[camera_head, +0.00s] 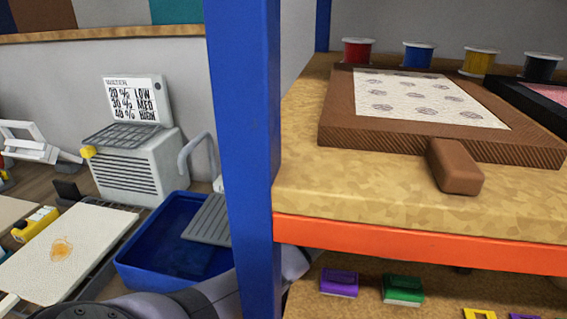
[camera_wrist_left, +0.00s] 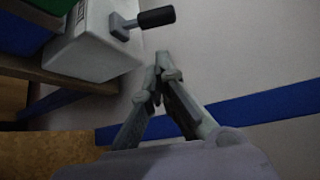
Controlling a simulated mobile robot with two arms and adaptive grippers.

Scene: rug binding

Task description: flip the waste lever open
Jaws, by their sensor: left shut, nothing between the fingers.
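In the left wrist view, a lever with a black grip (camera_wrist_left: 157,18) and a grey crank arm (camera_wrist_left: 120,27) sticks out from the side of a white box (camera_wrist_left: 95,45). I cannot tell for certain that it is the waste lever. My left gripper (camera_wrist_left: 161,70) is shut and empty, its fingertips below the black grip and apart from it in the picture. The head view shows no gripper. There, a blue tub (camera_head: 150,270) with a grey ribbed plate (camera_head: 210,222) stands left of the post, near a curved grey handle (camera_head: 186,155).
A blue post (camera_head: 245,140) stands mid-view beside a shelf with an orange edge (camera_head: 420,243). A brown framed board (camera_head: 335,125) and several thread spools lie on it. A white ribbed unit (camera_head: 140,170) and a stained cream board (camera_head: 60,255) are at left. A blue strip (camera_wrist_left: 270,105) crosses the wrist view.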

